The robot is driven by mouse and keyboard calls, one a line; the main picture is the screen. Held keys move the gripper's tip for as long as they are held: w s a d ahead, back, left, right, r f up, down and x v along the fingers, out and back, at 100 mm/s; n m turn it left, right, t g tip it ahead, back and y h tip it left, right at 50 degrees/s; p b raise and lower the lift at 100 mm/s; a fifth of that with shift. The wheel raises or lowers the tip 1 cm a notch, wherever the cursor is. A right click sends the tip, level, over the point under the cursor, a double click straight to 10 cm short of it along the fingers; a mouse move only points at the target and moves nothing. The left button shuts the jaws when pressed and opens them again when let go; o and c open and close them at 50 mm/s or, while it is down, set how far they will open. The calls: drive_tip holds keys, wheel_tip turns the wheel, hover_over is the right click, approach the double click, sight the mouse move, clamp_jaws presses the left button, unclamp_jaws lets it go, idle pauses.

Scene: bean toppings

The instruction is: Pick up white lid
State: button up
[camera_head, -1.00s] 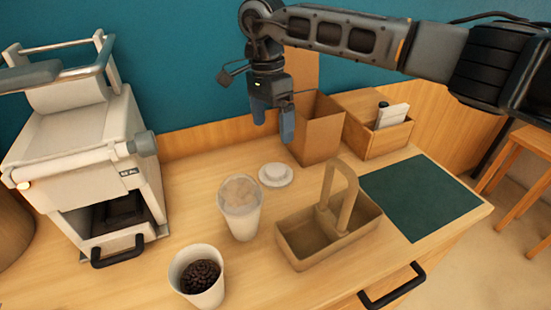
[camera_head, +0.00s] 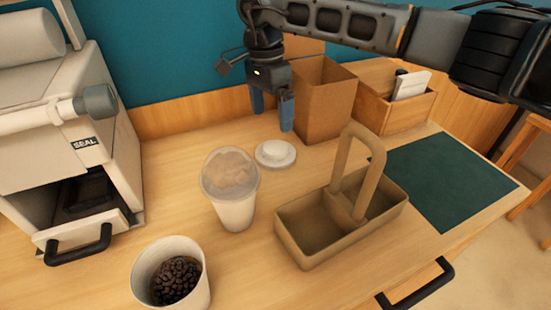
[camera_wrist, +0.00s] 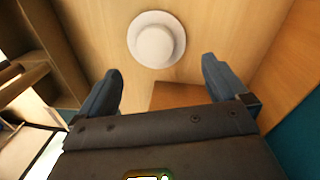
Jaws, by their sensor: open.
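The white lid (camera_head: 275,153) is a round disc with a raised middle, lying flat on the wooden counter behind the clear-topped cup. In the wrist view the white lid (camera_wrist: 156,39) sits beyond the fingertips, roughly centred between them. My gripper (camera_head: 272,117) hangs above and just behind the lid, pointing down. Its two blue-grey fingers are apart with nothing between them, as the wrist view of my gripper (camera_wrist: 163,78) also shows. It does not touch the lid.
A cup with a domed clear top (camera_head: 232,190) stands in front of the lid. A brown carrier (camera_head: 290,240) with a handle is to the right. A tall brown box (camera_head: 325,100) stands close by my gripper. A cup of beans (camera_head: 150,260) and a sealing machine (camera_head: 70,150) are left.

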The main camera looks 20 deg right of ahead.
sight(274, 144)
drive_tip(key=f, duration=0.2)
drive_tip(key=f+p, duration=0.1)
drive_tip(key=f, duration=0.5)
drive_tip(key=shift+s+d, duration=0.1)
drive_tip(key=shift+s, duration=0.3)
drive_tip(key=c, duration=0.9)
